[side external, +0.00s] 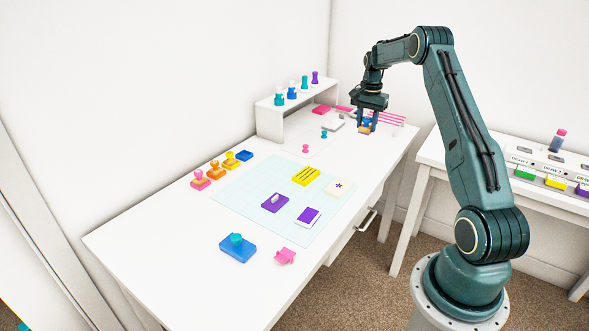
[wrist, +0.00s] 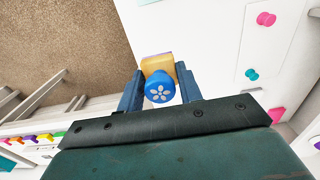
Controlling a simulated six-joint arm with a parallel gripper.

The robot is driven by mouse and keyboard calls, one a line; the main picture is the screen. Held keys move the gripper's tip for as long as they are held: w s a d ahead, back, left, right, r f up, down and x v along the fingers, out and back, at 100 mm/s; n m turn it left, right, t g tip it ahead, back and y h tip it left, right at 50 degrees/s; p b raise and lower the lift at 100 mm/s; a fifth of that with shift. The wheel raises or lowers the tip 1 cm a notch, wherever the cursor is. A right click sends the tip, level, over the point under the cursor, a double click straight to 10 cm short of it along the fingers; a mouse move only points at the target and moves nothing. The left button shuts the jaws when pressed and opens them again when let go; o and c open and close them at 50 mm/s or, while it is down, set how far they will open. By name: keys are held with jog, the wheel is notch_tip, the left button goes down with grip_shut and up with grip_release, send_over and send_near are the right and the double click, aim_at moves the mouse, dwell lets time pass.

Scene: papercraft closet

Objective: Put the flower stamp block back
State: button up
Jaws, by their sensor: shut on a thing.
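The flower stamp block has a blue round knob with a white flower on a tan block, seen in the wrist view (wrist: 160,87). My gripper (wrist: 159,76) has a finger on each side of it and is shut on it. In the side view, my gripper (side external: 367,121) points down near the far right edge of the white desk, with the stamp block (side external: 365,130) low between its fingers. I cannot tell whether its base touches the desk.
A white riser (side external: 297,103) carries several stamps. A pale mat (side external: 245,190) holds purple and yellow pads. Several stamps (side external: 215,172) line the left. A side table (side external: 450,158) stands right.

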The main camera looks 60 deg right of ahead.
aim_at(366, 127)
notch_tip(366, 127, down, 12)
jog(key=shift+f, duration=0.15)
jog(key=shift+f, duration=0.15)
jog(key=shift+f, duration=2)
jog(key=shift+f, duration=0.1)
jog(key=o, duration=1.1)
notch_tip(366, 127, up, 12)
jog(key=shift+r, duration=0.1)
